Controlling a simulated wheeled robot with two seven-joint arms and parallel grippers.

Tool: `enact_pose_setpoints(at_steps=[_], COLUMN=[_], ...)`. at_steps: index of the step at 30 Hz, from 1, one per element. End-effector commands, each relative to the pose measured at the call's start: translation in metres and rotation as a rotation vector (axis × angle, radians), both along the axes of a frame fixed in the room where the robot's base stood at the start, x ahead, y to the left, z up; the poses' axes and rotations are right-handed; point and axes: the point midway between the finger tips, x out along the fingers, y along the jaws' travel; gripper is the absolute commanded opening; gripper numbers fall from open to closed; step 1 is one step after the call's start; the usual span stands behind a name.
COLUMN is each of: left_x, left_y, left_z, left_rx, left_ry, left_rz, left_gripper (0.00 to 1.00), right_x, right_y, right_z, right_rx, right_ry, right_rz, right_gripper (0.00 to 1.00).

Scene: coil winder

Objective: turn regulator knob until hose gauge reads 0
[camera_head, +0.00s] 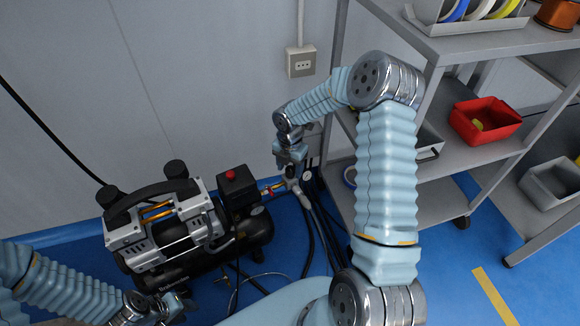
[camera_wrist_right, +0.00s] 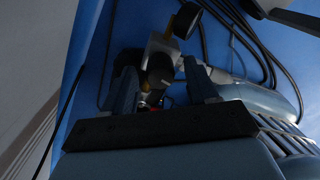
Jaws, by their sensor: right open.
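The compressor (camera_head: 170,220) stands on the blue floor by the wall. Its regulator fitting (camera_head: 292,184) sticks out to the right of the tank, with a small round hose gauge (camera_head: 308,176) beside it. The gauge's reading is too small to make out. My right gripper (camera_head: 289,164) points down just above the fitting. In the right wrist view its open fingers (camera_wrist_right: 162,88) stand either side of a dark knob (camera_wrist_right: 160,70); I cannot tell whether they touch it. A dark round gauge (camera_wrist_right: 187,20) shows beyond. My left gripper (camera_head: 150,308) is low at the left; its jaws are unclear.
Black hoses (camera_head: 322,225) hang from the fitting and lie on the floor. A grey shelf cart (camera_head: 440,195) with a red bin (camera_head: 485,122) stands close on the right. A wall socket (camera_head: 301,63) is behind. Open blue floor lies at the lower right.

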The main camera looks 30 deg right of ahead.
Motion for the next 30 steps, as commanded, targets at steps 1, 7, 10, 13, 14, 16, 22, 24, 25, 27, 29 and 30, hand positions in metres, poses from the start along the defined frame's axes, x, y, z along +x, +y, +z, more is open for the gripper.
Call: enact_pose_setpoints(at_steps=[1, 7, 10, 13, 14, 16, 22, 24, 25, 27, 29, 30], left_x=[0.0, 0.0, -0.001, -0.001, -0.001, -0.001, -0.002, -0.002, -0.002, -0.002, -0.002, -0.002], left_y=[0.0, -0.001, -0.001, -0.002, -0.002, -0.003, -0.004, -0.004, -0.004, -0.004, -0.004, -0.004], left_z=[0.0, 0.003, 0.006, 0.008, 0.009, 0.01, 0.012, 0.012, 0.012, 0.012, 0.012, 0.012], left_rx=[0.0, -0.001, -0.002, -0.003, -0.003, -0.004, -0.005, -0.006, -0.006, -0.006, -0.006, -0.006], left_ry=[0.0, 0.0, 0.001, 0.002, 0.002, 0.003, 0.003, 0.003, 0.003, 0.003, 0.003, 0.003], left_rz=[0.0, -0.001, -0.003, -0.004, -0.004, -0.006, -0.007, -0.007, -0.007, -0.007, -0.008, -0.007], left_gripper=[0.39, 0.39, 0.39, 0.39, 0.39, 0.39, 0.39, 0.39, 0.39, 0.39, 0.39, 0.39], right_x=[0.0, 0.001, 0.001, 0.001, 0.001, 0.001, 0.001, 0.0, 0.0, 0.0, 0.0, 0.0], right_y=[0.0, 0.0, -0.001, -0.001, 0.0, 0.0, 0.0, 0.0, 0.0, 0.0, 0.0, 0.0], right_z=[0.001, 0.026, 0.05, 0.076, 0.083, 0.099, 0.13, 0.135, 0.136, 0.138, 0.138, 0.138], right_rx=[0.0, -0.001, -0.001, -0.001, -0.001, -0.001, -0.001, 0.001, 0.0, 0.0, 0.0, 0.0], right_ry=[0.0, -0.003, -0.005, -0.004, -0.005, -0.004, -0.003, -0.001, 0.0, 0.0, 0.0, 0.0], right_rz=[0.0, -0.002, -0.001, -0.001, -0.001, -0.001, 0.0, 0.0, 0.0, 0.0, 0.0, 0.0], right_gripper=[0.58, 0.58, 0.58, 0.58, 0.58, 0.58, 0.58, 0.58, 0.58, 0.58, 0.58, 0.58])
